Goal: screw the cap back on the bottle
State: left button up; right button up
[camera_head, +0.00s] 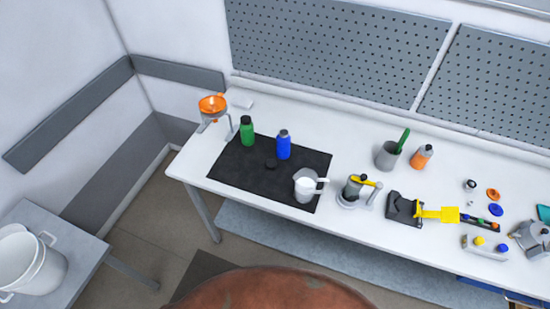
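A blue bottle (284,147) stands upright on a black mat (232,172). Its top looks greyish; I cannot tell whether that is a bare neck or a cap. A small dark round piece (270,164), which looks like a cap, lies on the mat in front of and between the two bottles. Neither of my grippers is in view.
An orange funnel (212,104) on a stand is at the left end of the white table (355,228). A grey cup (388,155), an orange bottle (422,157) and a yellow-handled device (358,188) stand right of the mat.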

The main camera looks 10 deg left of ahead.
aim_at(283, 139)
jog(key=k, duration=1.35)
jog(key=z, duration=0.65)
jog(key=i, duration=1.7)
jog(key=u, duration=0.35)
